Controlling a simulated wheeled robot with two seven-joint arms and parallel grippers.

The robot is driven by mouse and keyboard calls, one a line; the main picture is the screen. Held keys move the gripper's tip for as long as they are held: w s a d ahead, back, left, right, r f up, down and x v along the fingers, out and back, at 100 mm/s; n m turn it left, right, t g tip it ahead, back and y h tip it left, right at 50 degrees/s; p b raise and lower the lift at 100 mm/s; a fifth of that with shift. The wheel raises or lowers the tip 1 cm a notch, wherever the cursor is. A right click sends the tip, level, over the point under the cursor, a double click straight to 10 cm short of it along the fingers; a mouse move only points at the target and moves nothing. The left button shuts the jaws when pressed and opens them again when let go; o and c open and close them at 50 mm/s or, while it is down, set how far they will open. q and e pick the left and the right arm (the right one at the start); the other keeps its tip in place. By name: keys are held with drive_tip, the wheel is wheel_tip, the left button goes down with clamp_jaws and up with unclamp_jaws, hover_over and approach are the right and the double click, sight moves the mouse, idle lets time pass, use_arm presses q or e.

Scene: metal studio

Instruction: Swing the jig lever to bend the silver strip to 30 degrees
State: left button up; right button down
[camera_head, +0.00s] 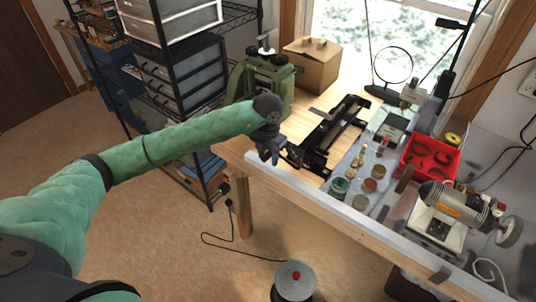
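A black metal jig (347,122) with long rails lies on the wooden workbench (311,99), in the middle of the view. A small pale piece (320,112) shows at its left side; I cannot tell whether it is the silver strip. The lever cannot be told apart from the jig's other dark parts. My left arm reaches in from the left, and my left gripper (284,155) is at the jig's near end, over the bench's front edge. Its dark fingers are small and blend with the jig, so their opening and any contact are unclear. My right gripper is out of view.
A green machine (262,77) and cardboard box (312,64) stand behind the jig. To the right are small jars (339,187), a red tray (430,158) and a bench grinder (447,205). A black shelf rack (178,60) stands left of the bench.

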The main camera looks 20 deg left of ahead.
use_arm(q)
clamp_jaws()
drive_tip(key=shift+r, duration=0.15)
drive_tip(key=shift+w+a+r, duration=0.2)
drive_tip(key=shift+a+r, duration=0.1)
drive_tip(key=shift+r, duration=0.45)
drive_tip(key=shift+a+r, duration=0.1)
drive_tip(key=shift+r, duration=0.25)
drive_tip(key=shift+w+a+r+p, duration=0.1)
drive_tip(key=shift+a+r+p, duration=0.05)
drive_tip(key=shift+r, duration=0.3)
drive_tip(key=shift+a+r+p, duration=0.1)
drive_tip(key=shift+r+p, duration=0.05)
drive_tip(key=shift+r, duration=0.3)
